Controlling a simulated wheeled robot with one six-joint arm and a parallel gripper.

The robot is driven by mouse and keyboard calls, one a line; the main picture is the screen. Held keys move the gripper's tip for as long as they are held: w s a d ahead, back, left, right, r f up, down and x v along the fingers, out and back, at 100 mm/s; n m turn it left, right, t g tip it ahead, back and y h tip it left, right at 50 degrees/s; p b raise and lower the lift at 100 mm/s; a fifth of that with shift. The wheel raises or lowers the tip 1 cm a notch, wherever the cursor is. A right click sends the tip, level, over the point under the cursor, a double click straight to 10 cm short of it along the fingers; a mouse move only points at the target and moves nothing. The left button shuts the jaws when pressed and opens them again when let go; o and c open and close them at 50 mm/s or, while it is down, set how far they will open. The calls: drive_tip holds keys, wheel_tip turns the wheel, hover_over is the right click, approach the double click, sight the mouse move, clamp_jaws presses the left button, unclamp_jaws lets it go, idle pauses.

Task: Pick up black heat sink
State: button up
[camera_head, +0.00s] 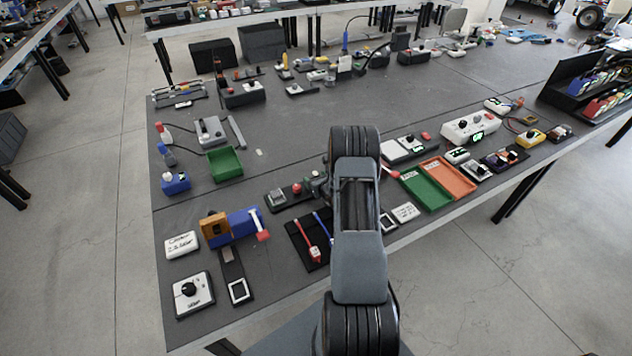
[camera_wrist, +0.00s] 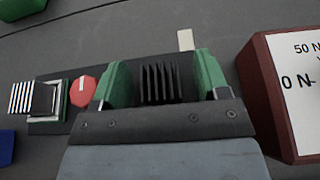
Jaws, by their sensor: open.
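The black heat sink (camera_wrist: 160,82) shows its upright fins in the wrist view. It sits near the right end of a black base plate (camera_wrist: 68,112). My gripper (camera_wrist: 162,84) is open, with one green fingertip to the left of the heat sink and one to the right. Gaps show between the fins and both fingertips, and the lower part of the heat sink is hidden by the gripper body. In the head view my gripper (camera_head: 318,186) is low at the plate's right end, and I cannot make out the heat sink there.
On the same plate are a red knob (camera_wrist: 83,91) close to the left finger and a silver-and-black part (camera_wrist: 42,98). A dark red box with a white label (camera_wrist: 295,90) stands close on the right. Green (camera_head: 427,188) and orange (camera_head: 449,178) trays lie right of my arm.

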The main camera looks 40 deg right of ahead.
drive_tip(key=c, duration=1)
drive_tip(key=shift+r, duration=0.1)
